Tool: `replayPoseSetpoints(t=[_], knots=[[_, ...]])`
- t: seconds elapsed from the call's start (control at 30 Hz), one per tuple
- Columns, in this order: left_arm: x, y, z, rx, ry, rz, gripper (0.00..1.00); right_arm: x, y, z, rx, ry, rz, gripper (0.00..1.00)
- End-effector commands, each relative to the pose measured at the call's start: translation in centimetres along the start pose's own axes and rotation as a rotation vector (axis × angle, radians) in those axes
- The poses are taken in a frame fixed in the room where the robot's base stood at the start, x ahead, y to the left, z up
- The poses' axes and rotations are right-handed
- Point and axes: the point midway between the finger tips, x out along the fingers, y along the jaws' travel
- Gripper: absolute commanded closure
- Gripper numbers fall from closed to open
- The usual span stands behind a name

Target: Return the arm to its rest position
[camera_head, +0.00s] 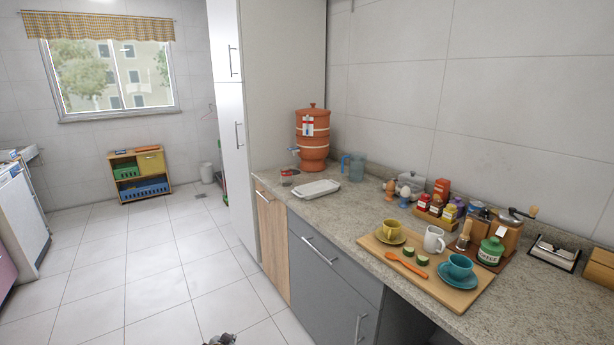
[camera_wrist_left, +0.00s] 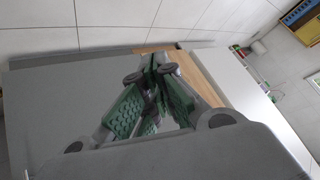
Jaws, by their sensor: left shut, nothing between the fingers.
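My left gripper (camera_wrist_left: 155,72) shows in the left wrist view, its green-padded fingers closed together with nothing between them. Grey cabinet fronts and a wooden panel lie behind the fingers in that view. In the head view only a small dark part of a gripper shows at the bottom edge, in front of the floor and left of the counter. It is clear of the counter. My right gripper is in neither view.
The stone counter (camera_head: 345,217) runs along the right wall. It carries a clay water filter (camera_head: 312,148), a white dish (camera_head: 316,188), and a wooden board (camera_head: 455,298) with cups. Grey drawers (camera_head: 325,262) are below. The tiled floor (camera_head: 150,265) at left is clear.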

Motion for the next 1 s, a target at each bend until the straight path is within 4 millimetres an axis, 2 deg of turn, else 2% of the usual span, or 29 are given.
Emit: replayPoseSetpoints(t=[0.03,0.27,0.47,0.8,1.0], knots=[[0.0,1.0,2.2,-0.019,-0.025,0.012,1.0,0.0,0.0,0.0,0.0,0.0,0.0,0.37],[-0.7,4.7,10.9,-0.089,-0.126,0.05,1.0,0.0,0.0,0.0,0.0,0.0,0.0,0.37],[-2.1,8.2,18.5,-0.138,-0.218,0.081,1.0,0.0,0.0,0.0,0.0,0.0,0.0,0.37],[-6.7,15.1,31.1,-0.19,-0.377,0.143,1.0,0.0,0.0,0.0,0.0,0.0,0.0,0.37],[-9.5,18.4,36.4,-0.198,-0.448,0.175,1.0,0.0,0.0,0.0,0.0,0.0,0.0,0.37]])
